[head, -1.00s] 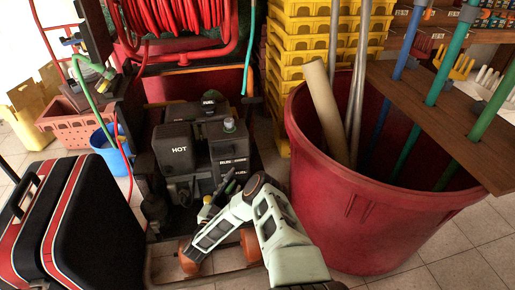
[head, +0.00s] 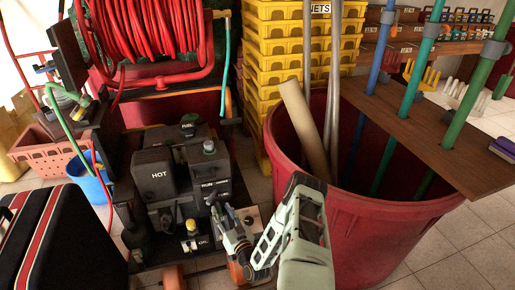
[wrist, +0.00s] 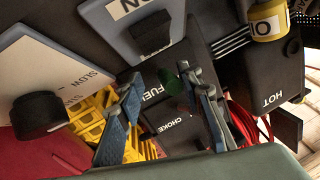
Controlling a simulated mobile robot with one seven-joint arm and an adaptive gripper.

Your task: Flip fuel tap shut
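The black engine unit (head: 166,170) with HOT, RUN and FUEL lettering stands below the hose reel in the head view. A FUEL label (wrist: 156,91) and a CHOKE label (wrist: 175,124) show in the wrist view. A small dark green part (wrist: 170,82) lies beside the FUEL label, between the fingertips; whether it is the fuel tap, and its position, I cannot tell. My gripper (wrist: 160,84) is open, its two fingers apart over the labels with nothing visibly held. In the head view my gripper (head: 222,212) is at the unit's front right, close to its surface.
A yellow-topped knob (head: 191,226) is on the unit's front, left of my gripper. A large red bin (head: 375,230) stands close on the right, with poles in it. A black case (head: 75,240) is at lower left. A red hose reel (head: 150,35) is above.

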